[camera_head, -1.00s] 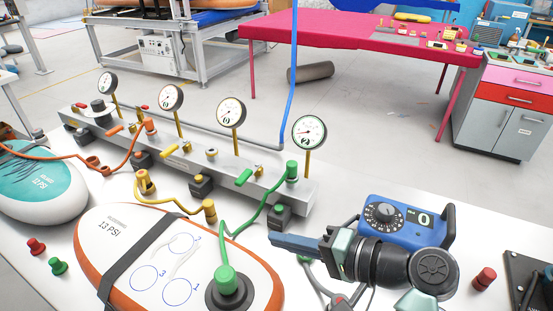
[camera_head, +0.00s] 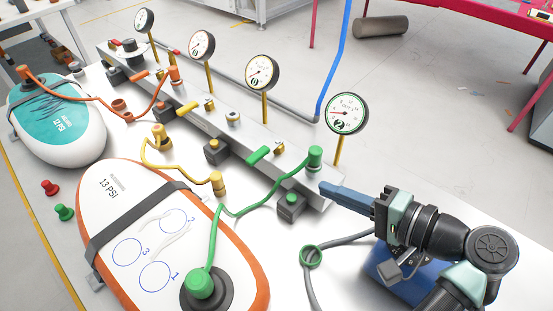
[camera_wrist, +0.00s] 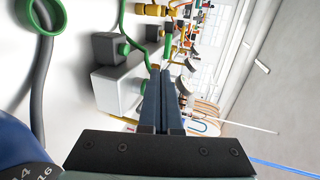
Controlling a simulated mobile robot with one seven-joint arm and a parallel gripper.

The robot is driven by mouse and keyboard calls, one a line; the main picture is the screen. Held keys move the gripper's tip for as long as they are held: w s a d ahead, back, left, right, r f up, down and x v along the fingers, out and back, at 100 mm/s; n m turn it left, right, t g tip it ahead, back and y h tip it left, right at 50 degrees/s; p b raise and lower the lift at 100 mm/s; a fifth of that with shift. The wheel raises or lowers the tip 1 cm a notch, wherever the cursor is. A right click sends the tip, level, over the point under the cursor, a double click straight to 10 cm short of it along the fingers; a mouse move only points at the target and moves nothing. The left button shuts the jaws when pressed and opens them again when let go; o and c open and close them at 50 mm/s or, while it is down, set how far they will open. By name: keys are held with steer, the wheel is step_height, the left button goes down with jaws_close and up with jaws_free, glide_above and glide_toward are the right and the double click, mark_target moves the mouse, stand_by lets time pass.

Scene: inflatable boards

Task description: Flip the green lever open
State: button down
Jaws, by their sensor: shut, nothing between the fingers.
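The green lever (camera_head: 257,156) is a short bar on top of the grey manifold (camera_head: 318,190), near its right end. It lies at a slant, left of the green hose fitting (camera_head: 315,156). My gripper (camera_head: 322,187) is shut and empty, with its blue fingers pointing left at the manifold's right end. The fingertips are right of the green lever and apart from it. In the wrist view my closed fingers (camera_wrist: 160,72) point along the manifold. A green part shows just beyond the tips there; I cannot tell whether it is the lever or the fitting.
A pressure gauge (camera_head: 346,114) on a yellow stem stands behind the manifold's right end, close to my gripper. A green hose (camera_head: 252,207) runs to the orange-edged board (camera_head: 115,200). A blue box (camera_head: 392,275) sits below my arm. A grey hose with a green ring (camera_head: 311,256) lies in front.

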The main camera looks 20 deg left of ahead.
mark_target(261, 159)
steer(key=x, duration=0.9)
steer(key=r+x, duration=0.1)
steer(key=x, duration=0.4)
